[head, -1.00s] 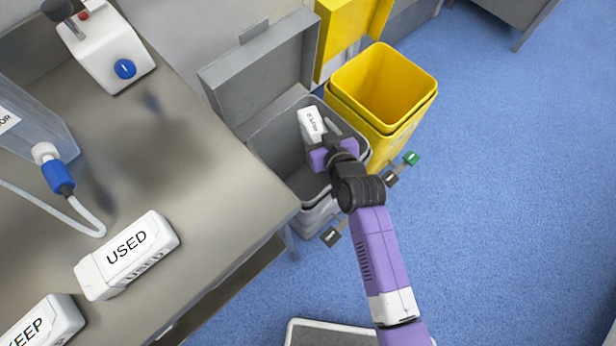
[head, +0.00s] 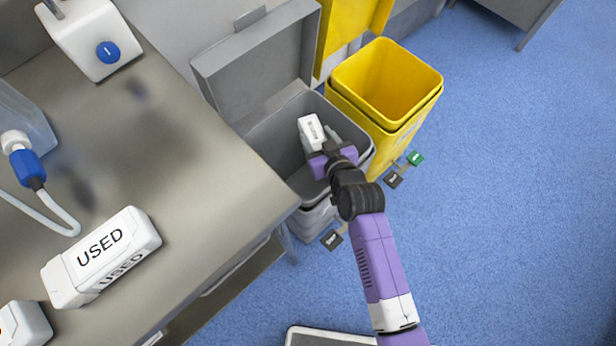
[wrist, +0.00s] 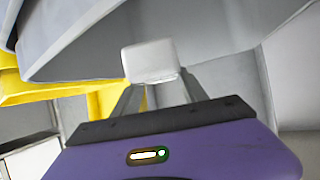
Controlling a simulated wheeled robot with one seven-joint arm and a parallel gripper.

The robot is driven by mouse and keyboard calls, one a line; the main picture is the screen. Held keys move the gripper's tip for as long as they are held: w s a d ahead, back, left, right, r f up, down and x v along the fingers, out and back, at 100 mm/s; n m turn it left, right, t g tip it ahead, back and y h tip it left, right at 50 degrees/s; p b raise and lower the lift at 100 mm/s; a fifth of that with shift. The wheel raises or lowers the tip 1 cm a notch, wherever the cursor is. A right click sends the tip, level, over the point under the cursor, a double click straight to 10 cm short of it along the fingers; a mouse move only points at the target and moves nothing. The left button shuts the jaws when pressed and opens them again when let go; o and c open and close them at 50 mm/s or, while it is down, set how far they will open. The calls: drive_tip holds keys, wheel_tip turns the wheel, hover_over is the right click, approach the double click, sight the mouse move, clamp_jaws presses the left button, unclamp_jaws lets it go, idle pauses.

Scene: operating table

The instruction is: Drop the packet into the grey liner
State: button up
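The white packet (head: 312,132) with dark lettering is between the fingers of my gripper (head: 324,140), in the mouth of the grey liner (head: 276,146). In the wrist view the packet (wrist: 150,62) sits at the tips of the two grey fingers (wrist: 155,88), which appear shut on it. The grey liner is an open bin whose lid (head: 257,62) stands raised at the back. My gripper hides part of the liner's right side. How deep the packet is below the rim is hard to tell.
An open yellow bin (head: 378,95) stands just right of the grey liner. The table (head: 190,170) at left carries a white block marked USED (head: 100,255), another white block (head: 22,325) and a device with a blue button (head: 95,40). Blue floor (head: 500,200) at right is clear.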

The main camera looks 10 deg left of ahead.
drive_tip(key=o, duration=0.4)
drive_tip(key=shift+o, duration=0.2)
drive_tip(key=p+v, duration=0.1)
drive_tip(key=v, duration=0.6)
drive_tip(key=shift+s+d+r+p, duration=0.15)
drive_tip(key=shift+s+d+p, duration=0.1)
drive_tip(key=shift+s+p, duration=0.1)
